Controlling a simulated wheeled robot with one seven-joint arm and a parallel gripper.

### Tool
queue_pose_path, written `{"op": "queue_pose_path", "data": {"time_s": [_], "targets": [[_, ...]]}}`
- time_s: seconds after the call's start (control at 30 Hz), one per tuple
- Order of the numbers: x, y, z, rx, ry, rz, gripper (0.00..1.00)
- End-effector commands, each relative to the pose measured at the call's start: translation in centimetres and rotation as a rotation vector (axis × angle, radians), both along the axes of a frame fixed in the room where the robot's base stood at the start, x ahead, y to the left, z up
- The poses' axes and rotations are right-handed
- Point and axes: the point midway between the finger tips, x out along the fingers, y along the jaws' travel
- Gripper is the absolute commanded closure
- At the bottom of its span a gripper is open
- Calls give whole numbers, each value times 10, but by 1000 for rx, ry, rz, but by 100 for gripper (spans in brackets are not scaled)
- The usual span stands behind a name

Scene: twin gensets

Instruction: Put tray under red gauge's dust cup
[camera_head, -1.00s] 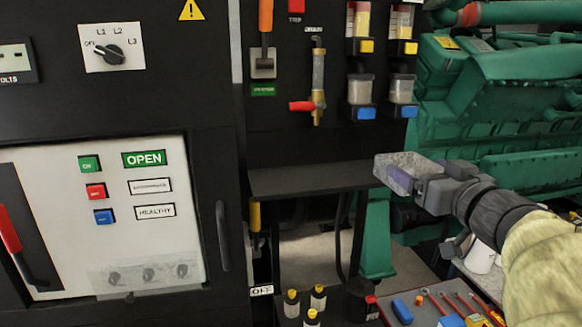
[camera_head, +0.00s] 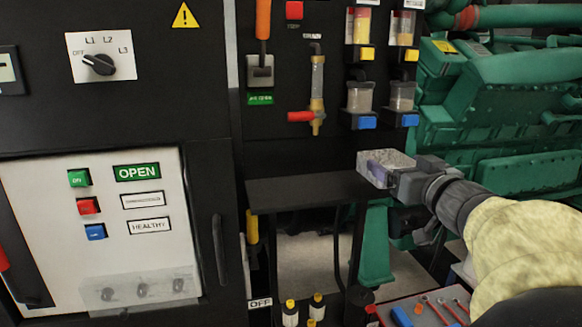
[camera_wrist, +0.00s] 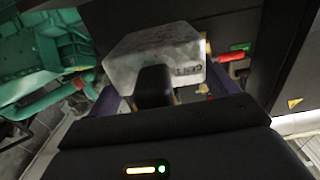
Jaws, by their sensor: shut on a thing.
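The tray (camera_head: 392,158) is a small, clear grey box. My gripper (camera_head: 384,174) is shut on it and holds it in the air from the right. In the wrist view the tray (camera_wrist: 155,50) lies between the purple fingers. Two gauges with red and yellow bands, left (camera_head: 362,24) and right (camera_head: 403,26), sit on the black panel. I cannot tell which is the red gauge. Below them hang the left dust cup (camera_head: 360,97) and right dust cup (camera_head: 402,97), each with a blue block under it. The tray appears below the cups, with a gap; its depth is unclear.
A black shelf (camera_head: 300,191) juts out left of the tray. A clear tube with a red-handled valve (camera_head: 302,116) is left of the cups. A green engine (camera_head: 500,110) fills the right. Bottles and a red tool tray (camera_head: 425,312) are below.

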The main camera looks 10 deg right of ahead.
Motion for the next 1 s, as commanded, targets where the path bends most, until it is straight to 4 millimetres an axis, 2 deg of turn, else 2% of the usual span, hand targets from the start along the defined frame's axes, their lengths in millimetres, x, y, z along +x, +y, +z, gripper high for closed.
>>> {"op": "queue_pose_path", "data": {"time_s": [0.4, 0.7, 0.73, 0.9, 1.0], "targets": [[89, 0, 2, 3, 0, -4, 40], [137, 2, 2, 1, 0, -3, 40], [141, 3, 2, 2, -1, -3, 40], [140, 3, -23, 2, 2, -4, 40], [140, 4, -30, 0, -1, -1, 40]]}}
